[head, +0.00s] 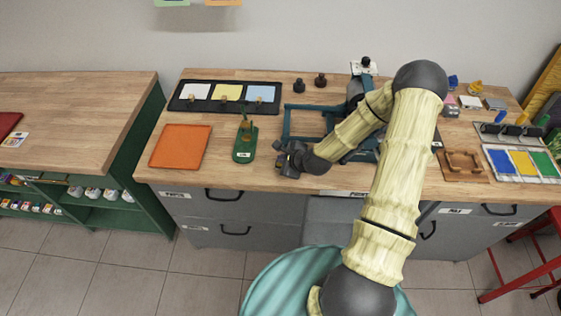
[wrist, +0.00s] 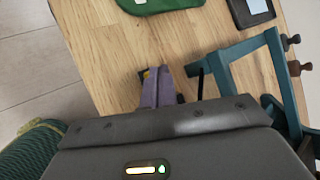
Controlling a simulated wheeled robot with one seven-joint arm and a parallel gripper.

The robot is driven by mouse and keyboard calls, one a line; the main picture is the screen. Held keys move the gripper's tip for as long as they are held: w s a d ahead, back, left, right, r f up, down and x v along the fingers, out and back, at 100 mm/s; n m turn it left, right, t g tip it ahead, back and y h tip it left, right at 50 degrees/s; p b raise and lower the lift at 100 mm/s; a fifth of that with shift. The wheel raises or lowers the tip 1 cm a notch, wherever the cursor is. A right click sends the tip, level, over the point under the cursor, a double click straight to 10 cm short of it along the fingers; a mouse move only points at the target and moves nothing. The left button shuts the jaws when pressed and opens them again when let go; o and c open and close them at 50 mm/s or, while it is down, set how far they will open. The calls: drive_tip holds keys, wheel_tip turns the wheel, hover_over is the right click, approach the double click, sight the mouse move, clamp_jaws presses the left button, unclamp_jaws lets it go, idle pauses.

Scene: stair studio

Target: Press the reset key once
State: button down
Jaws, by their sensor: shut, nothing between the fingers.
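I cannot pick out a reset key for certain in either view. My gripper (head: 283,158) is low over the front of the wooden worktop, right of the green stand with a white label (head: 243,145). In the wrist view my gripper's fingers (wrist: 160,76) are together and empty, over or near bare wood. A small yellow and dark spot (wrist: 147,74) shows at the fingertips; I cannot tell what it is. The teal frame (head: 303,108) is beyond my gripper, and is at the right in the wrist view (wrist: 250,48). My arm hides part of the device behind it.
An orange mat (head: 181,146) lies at the left. A black tray with white, yellow and blue cards (head: 182,101) lies behind. Two dark knobs (head: 320,80) stand at the back. A wooden tray (head: 444,163) and colored panels (head: 496,162) are at the right.

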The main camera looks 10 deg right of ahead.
drive_tip(key=shift+r+p, duration=0.35)
drive_tip(key=shift+r, duration=0.25)
drive_tip(key=shift+r, duration=0.1)
wheel_tip(320, 180, up, 5)
drive_tip(key=p, duration=0.4)
idle(0.7)
drive_tip(key=s+r+n+g+h, duration=0.3)
drive_tip(key=s+r+n+g, duration=0.2)
drive_tip(key=s+r+n, duration=1.4)
drive_tip(key=s+n, duration=0.1)
drive_tip(key=n, duration=0.2)
drive_tip(key=shift+a+r+g+h, duration=0.2)
drive_tip(key=shift+r+g+h, duration=0.05)
drive_tip(key=shift+g+h, duration=0.15)
